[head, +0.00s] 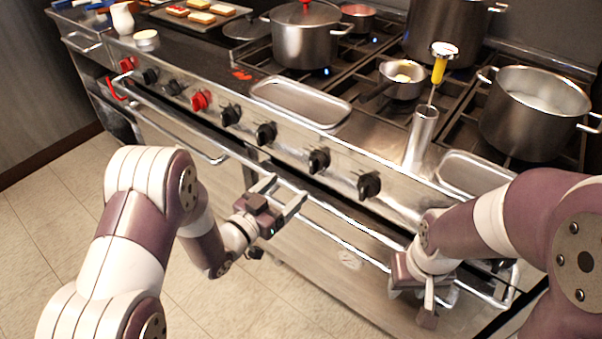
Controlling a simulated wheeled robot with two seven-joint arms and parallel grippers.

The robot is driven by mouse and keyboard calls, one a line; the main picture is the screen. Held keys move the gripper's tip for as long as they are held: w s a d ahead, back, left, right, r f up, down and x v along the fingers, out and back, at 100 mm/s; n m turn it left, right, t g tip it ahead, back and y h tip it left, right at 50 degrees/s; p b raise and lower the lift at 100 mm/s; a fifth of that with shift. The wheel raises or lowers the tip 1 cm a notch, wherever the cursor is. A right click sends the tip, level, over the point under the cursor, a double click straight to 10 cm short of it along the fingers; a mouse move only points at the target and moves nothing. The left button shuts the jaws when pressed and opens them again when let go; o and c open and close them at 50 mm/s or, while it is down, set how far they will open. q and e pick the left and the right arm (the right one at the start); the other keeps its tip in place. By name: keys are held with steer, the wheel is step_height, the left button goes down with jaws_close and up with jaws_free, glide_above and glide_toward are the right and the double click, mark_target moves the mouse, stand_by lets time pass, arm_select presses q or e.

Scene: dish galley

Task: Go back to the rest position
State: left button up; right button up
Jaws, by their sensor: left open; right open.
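My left gripper (285,192) is open and empty, in front of the stove's front rail near the middle of the head view. Its two fingers point toward the stove and stand apart. My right gripper (428,308) is at the lower right, below the stove's front edge, with its fingers pointing down. It appears empty, and its arm hides part of the stove front.
The stove front has a long rail (225,148) and several knobs (266,133). On top stand a lidded pot (303,45), an open pot (535,113), a small pan (402,88), a metal cylinder (421,135) and an empty tray (300,103). Tiled floor (60,235) is clear at left.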

arm_select(q)
steer(key=shift+v, duration=1.35)
